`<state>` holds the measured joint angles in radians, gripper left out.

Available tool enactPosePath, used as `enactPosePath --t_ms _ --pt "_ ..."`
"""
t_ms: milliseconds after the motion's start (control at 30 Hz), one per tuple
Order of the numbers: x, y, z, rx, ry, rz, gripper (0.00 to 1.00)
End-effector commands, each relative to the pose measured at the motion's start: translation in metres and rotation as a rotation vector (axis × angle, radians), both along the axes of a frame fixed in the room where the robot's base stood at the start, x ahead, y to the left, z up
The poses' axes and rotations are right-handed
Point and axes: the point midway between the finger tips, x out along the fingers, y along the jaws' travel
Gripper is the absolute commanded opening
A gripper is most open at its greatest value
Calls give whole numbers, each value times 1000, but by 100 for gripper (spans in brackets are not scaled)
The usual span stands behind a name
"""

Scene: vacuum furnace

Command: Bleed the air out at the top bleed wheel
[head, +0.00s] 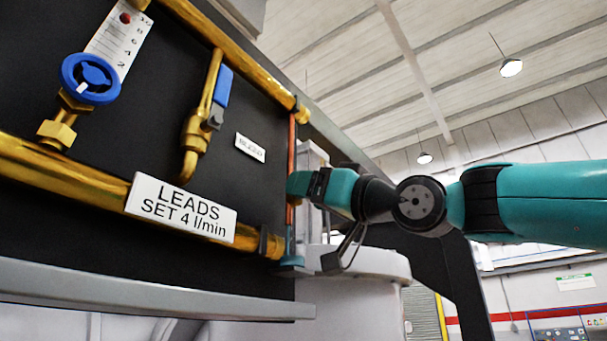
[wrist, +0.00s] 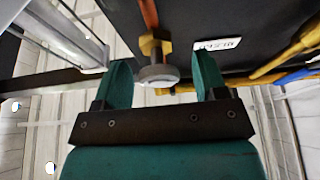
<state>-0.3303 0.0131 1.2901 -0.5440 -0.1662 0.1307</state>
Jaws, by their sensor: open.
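A small grey wheel (wrist: 158,75) on a brass fitting (wrist: 155,45) shows in the wrist view, at the end of a copper pipe, near a small white label (wrist: 217,44) that is too blurred to read surely. My gripper (wrist: 161,60) is open, with one teal finger on each side of the wheel and visible gaps to both. The jaws hold nothing. In the head view my gripper (head: 299,184) is at the copper pipe (head: 291,135) on the right edge of the black panel and hides the wheel.
The black panel (head: 60,200) carries brass pipes (head: 70,172), a blue handwheel (head: 90,79), a blue lever valve (head: 222,88) and a "LEADS SET 4 l/min" plate (head: 180,210). A grey ledge (head: 150,291) runs below. Open room lies right of the panel, around my arm.

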Motion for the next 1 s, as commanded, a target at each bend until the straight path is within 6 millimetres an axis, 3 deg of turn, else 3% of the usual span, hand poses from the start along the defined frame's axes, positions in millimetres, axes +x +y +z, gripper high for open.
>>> enactPosePath --t_ms 200,500,533,733,1000 --pt "12 15 9 -1 -1 0 66" --pt "13 17 8 0 0 -1 66" --pt "13 17 8 -1 -1 0 63" --pt "13 16 8 -1 -1 0 17" --pt "13 17 8 9 12 1 16"
